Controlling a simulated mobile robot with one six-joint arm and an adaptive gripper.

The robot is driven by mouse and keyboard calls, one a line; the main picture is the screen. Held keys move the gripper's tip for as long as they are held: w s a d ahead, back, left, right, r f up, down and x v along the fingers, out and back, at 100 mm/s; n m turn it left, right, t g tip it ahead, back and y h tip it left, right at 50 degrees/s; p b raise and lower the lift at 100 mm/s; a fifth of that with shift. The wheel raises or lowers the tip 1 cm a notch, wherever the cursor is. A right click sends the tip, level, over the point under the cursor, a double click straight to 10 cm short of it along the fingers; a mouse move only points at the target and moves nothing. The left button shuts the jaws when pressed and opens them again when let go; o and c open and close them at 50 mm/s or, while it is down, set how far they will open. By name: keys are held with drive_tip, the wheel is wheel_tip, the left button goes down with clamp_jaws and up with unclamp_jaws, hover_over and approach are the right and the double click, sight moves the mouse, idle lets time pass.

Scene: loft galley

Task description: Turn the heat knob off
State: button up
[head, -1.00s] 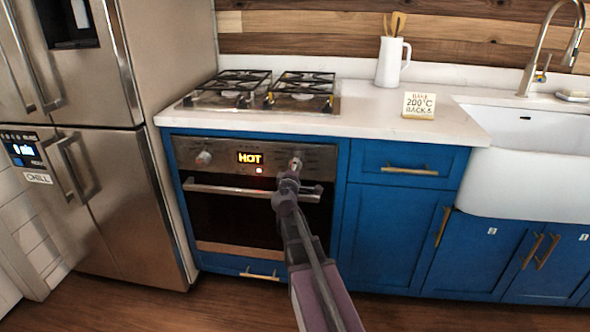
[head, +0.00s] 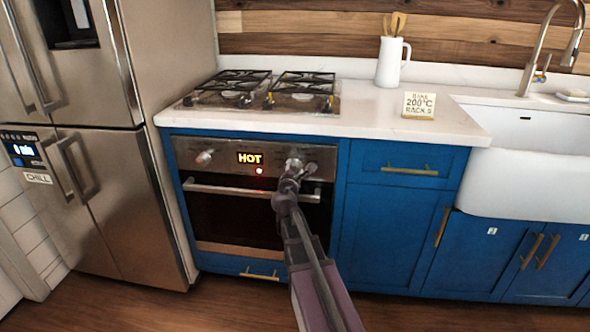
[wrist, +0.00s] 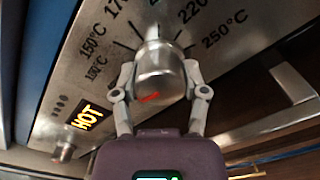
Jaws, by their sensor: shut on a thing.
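The heat knob (wrist: 160,66) is a round metal knob with a red mark, on the right of the steel oven panel. A temperature scale around it shows 150°C, 220 and 250°C. In the wrist view my gripper (wrist: 159,80) has one finger on each side of the knob and is shut on it. In the head view my gripper (head: 292,172) reaches the panel and hides most of the knob. The oven display (head: 250,158) reads HOT in yellow, and a small red light (head: 259,171) glows below it.
A second knob (head: 204,157) sits on the panel's left. The oven door handle (head: 230,190) runs just below the panel. A gas hob (head: 205,100) and counter (head: 390,125) lie above. A steel fridge (head: 165,80) stands close on the left.

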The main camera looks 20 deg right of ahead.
drive_tip(key=n, duration=0.5)
drive_tip(key=shift+d, duration=0.1)
idle(0.4)
drive_tip(key=o, duration=1.1)
drive_tip(key=shift+o, duration=0.2)
drive_tip(key=v, duration=1.2)
drive_tip(key=shift+s, duration=0.1)
